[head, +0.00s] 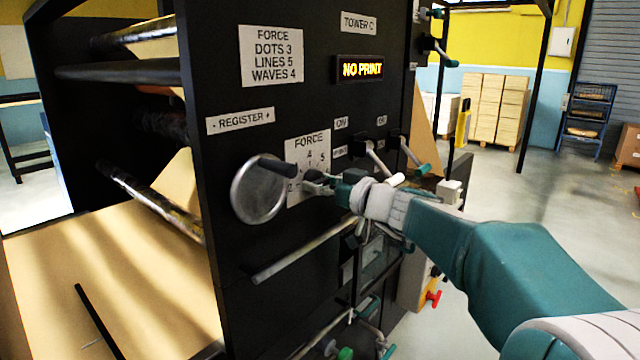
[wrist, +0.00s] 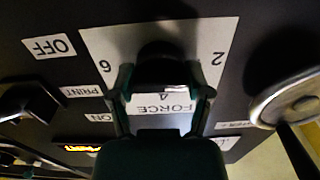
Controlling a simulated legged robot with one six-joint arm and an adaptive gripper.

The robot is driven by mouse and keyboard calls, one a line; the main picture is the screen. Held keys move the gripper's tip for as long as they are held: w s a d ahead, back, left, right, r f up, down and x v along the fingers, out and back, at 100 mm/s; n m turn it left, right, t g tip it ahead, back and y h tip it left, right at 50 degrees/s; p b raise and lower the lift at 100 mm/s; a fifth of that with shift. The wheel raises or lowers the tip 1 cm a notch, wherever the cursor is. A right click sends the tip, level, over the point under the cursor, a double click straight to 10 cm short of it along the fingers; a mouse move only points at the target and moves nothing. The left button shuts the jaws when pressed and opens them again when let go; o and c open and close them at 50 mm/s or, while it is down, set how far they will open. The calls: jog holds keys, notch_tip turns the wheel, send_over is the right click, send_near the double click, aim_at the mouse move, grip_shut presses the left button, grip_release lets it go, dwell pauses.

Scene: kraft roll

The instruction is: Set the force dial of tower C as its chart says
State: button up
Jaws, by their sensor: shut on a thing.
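Tower C is the black panel (head: 215,60) with a "TOWER C" label (head: 358,23). Its chart (head: 271,56) reads FORCE, DOTS 3, LINES 5, WAVES 4. The lit display (head: 363,69) reads NO PRINT. The white FORCE dial plate (head: 295,150) shows 4, 5 and 2 in the head view; in the wrist view the plate (wrist: 105,40) appears upside down with 6, 4 and 2. My gripper (head: 318,183) is at the plate, its fingers shut on the dark dial knob (wrist: 158,54). The gripper partly hides the knob, and I cannot tell its setting.
A silver register handwheel (head: 257,193) with a dark handle is close left of my gripper. Levers (head: 378,160) with switch labels are to the right. A long bar (head: 305,250) juts out below. Open floor lies to the right.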

jog(key=shift+m, duration=0.3)
jog(key=m, duration=1.2)
jog(key=shift+m, duration=0.4)
jog(key=m, duration=0.3)
jog(key=shift+f+m, duration=0.1)
jog(key=shift+m, duration=0.2)
jog(key=m, duration=0.3)
jog(key=shift+w+m, duration=0.1)
jog(key=shift+m, duration=0.2)
jog(key=m, duration=0.5)
jog(key=shift+f+m, duration=0.25)
jog(key=shift+m, duration=0.45)
